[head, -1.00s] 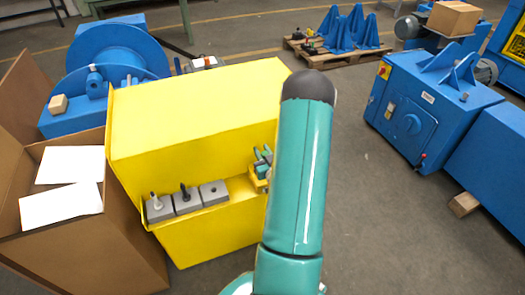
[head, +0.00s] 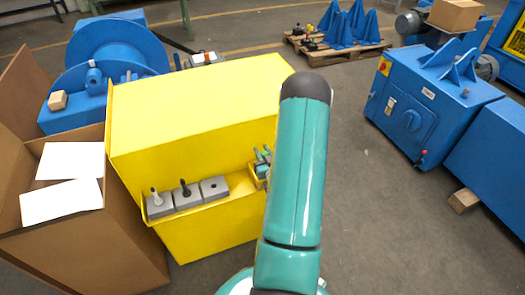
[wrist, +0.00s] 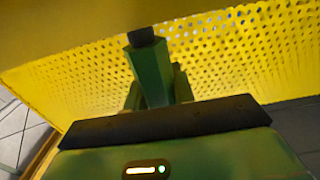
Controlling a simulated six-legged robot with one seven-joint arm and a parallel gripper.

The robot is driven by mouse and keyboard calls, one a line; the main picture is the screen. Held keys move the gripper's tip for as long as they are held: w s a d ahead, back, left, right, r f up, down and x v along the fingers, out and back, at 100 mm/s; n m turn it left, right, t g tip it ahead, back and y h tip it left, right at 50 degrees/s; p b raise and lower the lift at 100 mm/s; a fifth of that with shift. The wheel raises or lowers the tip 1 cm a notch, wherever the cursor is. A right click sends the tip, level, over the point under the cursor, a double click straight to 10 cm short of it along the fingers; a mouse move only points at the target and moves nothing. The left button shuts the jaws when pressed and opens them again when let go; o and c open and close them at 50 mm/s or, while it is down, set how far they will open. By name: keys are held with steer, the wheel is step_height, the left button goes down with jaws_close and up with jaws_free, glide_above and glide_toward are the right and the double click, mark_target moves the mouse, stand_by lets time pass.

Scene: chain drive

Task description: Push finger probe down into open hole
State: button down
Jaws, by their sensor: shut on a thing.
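In the wrist view my gripper (wrist: 157,88) is shut on a green six-sided piece with a black end, which looks like the finger probe (wrist: 148,66). It stands up in the picture before a perforated yellow sheet; its other end is hidden. In the head view a grey block with an open hole (head: 215,188) is the right one of three blocks on the yellow guard's ledge. The middle block (head: 187,197) has a black peg and the left block (head: 159,207) a pale peg. I cannot tell the probe's distance from the hole.
The yellow guard (head: 200,110) rises behind the blocks. An open cardboard box (head: 90,245) with white sheets stands left.

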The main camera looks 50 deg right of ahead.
steer(key=shift+f, duration=0.25)
steer(key=c, duration=1.1)
jaws_free()
steer(key=shift+s, duration=0.1)
steer(key=v, duration=1.3)
steer(key=shift+s+a, duration=0.2)
steer(key=shift+s, duration=0.05)
steer(key=shift+f, duration=0.1)
